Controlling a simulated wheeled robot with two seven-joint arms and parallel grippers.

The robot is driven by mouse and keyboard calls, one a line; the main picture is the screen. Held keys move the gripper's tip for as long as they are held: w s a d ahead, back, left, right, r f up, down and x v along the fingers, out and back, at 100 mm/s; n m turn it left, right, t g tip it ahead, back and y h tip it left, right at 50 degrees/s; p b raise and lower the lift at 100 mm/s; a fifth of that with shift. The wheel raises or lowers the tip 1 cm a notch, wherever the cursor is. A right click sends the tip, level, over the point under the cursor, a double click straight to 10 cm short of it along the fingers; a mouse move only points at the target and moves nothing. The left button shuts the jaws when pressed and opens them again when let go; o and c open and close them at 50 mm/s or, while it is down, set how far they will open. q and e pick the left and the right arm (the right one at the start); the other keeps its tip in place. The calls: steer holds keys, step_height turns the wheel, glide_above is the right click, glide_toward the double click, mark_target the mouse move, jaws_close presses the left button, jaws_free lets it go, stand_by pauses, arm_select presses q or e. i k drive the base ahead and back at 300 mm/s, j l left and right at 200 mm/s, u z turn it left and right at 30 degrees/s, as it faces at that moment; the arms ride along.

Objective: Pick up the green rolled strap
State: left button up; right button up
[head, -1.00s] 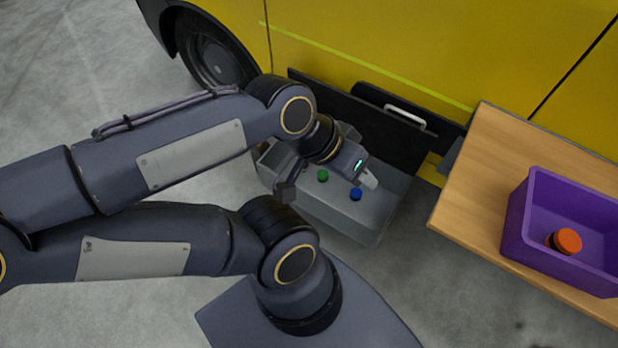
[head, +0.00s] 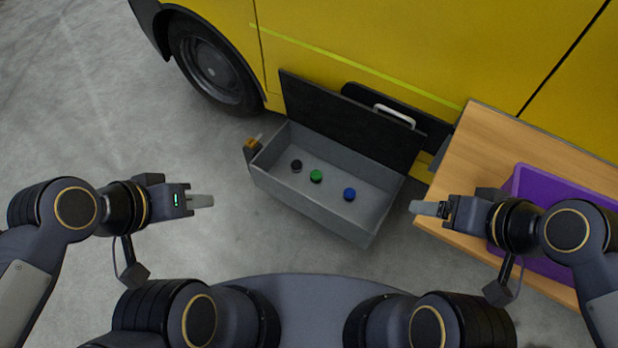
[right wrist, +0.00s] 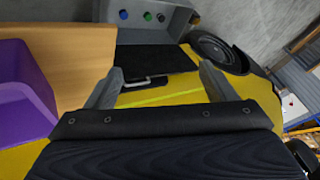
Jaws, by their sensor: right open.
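The green rolled strap (head: 316,176) lies in an open grey drawer-like box (head: 330,220) at the foot of the yellow vehicle, between a black roll (head: 296,165) and a blue roll (head: 349,194). It also shows small at the top of the right wrist view (right wrist: 148,16). My left gripper (head: 202,201) is left of the box, apart from it; I see it edge-on, so its opening cannot be told. My right gripper (head: 428,208) is right of the box, open and empty; its two fingers stand apart in the right wrist view (right wrist: 160,84).
A wooden table (head: 490,140) stands at right with a purple bin (head: 560,186) on it, partly behind my right arm. The box's black lid (head: 350,120) stands raised against the yellow vehicle (head: 400,40). Grey floor is clear at left.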

mark_target(315, 176)
steer(key=i+j, duration=0.7)
steer(key=j, duration=0.15)
steer(key=i+j, duration=0.7)
steer(key=j, duration=0.1)
